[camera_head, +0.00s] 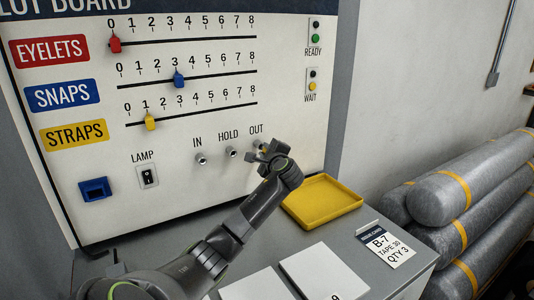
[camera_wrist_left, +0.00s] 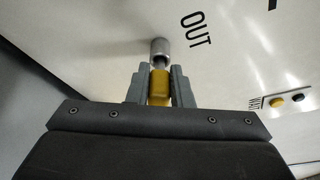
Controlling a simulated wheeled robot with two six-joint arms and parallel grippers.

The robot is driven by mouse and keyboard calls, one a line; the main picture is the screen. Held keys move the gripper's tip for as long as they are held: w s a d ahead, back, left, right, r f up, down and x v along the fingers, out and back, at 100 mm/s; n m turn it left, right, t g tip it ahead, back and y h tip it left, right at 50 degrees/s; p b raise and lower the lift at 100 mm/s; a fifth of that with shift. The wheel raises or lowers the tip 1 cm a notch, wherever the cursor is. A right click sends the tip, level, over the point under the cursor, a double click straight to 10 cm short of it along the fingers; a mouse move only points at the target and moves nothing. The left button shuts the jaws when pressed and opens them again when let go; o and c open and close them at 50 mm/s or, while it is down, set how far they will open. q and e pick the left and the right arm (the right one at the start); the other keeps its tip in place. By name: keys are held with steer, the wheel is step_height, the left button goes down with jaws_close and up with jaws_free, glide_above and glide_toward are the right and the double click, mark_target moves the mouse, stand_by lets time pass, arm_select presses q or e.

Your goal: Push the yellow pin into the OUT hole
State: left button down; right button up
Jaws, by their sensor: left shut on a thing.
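The yellow pin (camera_wrist_left: 159,90) sits between the two fingers of my left gripper (camera_wrist_left: 160,82) in the left wrist view. The gripper is shut on its yellow body. The pin's grey tip points at the silver OUT hole (camera_wrist_left: 160,47) and meets its mouth; how deep it sits I cannot tell. In the head view my left gripper (camera_head: 269,150) is at the board under the OUT label (camera_head: 256,129), largely covering the hole and the pin. My right gripper is not in view.
The HOLD hole (camera_head: 232,152) and IN hole (camera_head: 201,158) are to the left on the pilot board (camera_head: 205,125). A yellow tray (camera_head: 322,203) stands below right on the grey bench. White cards (camera_head: 318,270) lie in front. Grey rolls (camera_head: 452,195) are stacked at right.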

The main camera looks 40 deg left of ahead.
arm_select(q)
steer(key=shift+w+a, duration=0.15)
steer(key=shift+a, duration=0.4)
steer(key=c, duration=1.2)
jaws_free()
steer(key=shift+s+d+r+p, duration=0.15)
steer(key=shift+s+d+p, duration=0.05)
steer(key=shift+d+p, duration=0.3)
steer(key=p+v, duration=0.9)
steer(key=v, duration=0.7)
steer(key=shift+s, duration=0.2)
steer(key=shift+d+f, duration=0.15)
steer(key=shift+f, duration=0.05)
